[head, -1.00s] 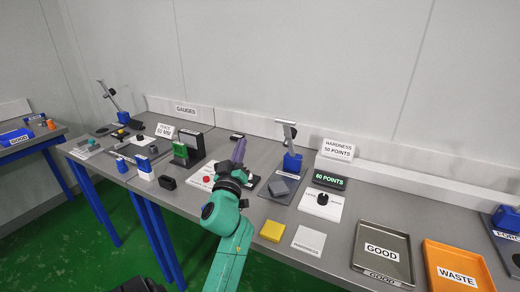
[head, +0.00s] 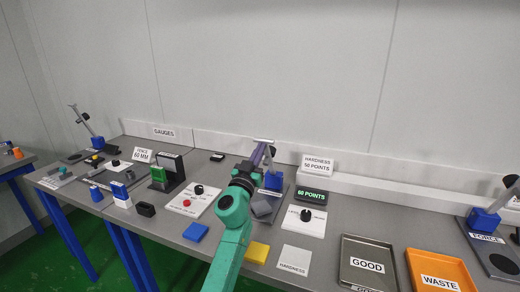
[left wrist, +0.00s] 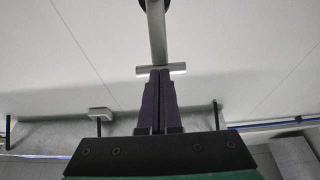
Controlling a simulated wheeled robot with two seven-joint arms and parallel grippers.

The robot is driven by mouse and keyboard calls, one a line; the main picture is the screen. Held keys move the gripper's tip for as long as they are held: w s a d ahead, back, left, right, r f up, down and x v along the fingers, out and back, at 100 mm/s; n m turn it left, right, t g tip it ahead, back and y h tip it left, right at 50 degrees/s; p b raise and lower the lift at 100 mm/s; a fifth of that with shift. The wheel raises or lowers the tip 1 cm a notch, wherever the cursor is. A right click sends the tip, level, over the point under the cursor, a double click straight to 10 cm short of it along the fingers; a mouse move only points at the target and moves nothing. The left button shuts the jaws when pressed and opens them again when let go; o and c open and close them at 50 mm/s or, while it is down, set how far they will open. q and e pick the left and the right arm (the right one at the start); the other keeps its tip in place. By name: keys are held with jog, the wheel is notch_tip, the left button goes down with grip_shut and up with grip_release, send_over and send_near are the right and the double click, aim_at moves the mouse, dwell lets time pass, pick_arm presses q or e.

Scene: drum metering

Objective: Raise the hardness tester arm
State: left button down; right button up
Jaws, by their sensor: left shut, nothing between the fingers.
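The hardness tester has a blue base block (head: 273,181) on a dark plate, with a grey arm topped by a crossbar handle (head: 263,140). The arm stands steeply up from the base. A grey block (head: 262,208) sits on the plate in front of it. My left gripper (head: 259,152) has its purple fingers shut and empty, with the tips close to the handle. In the left wrist view the shut fingertips (left wrist: 160,72) meet the handle bar (left wrist: 176,69) in the picture; I cannot tell if they touch it. My right gripper is out of view.
A display reading 60 POINTS (head: 313,196) and a white panel with a black knob (head: 304,221) stand to the right. GOOD (head: 367,285) and WASTE (head: 440,254) trays lie farther right. A yellow block (head: 257,252) and blue square (head: 195,231) lie near my forearm.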

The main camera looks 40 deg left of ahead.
pick_arm(q)
jog(key=shift+r, duration=0.1)
jog(key=shift+g, duration=0.6)
jog(key=w+r+p, duration=0.1)
jog(key=p, duration=0.3)
jog(key=w+a+r+p, duration=0.1)
jog(key=w+r+p, duration=0.1)
jog(key=p, duration=0.2)
jog(key=shift+r, duration=0.2)
jog(key=shift+w+a+f, duration=0.15)
jog(key=shift+w+a, duration=0.1)
jog(key=shift+w, duration=0.25)
jog(key=shift+w+a, duration=0.1)
jog(key=shift+w, duration=0.3)
jog(key=shift+f, duration=0.1)
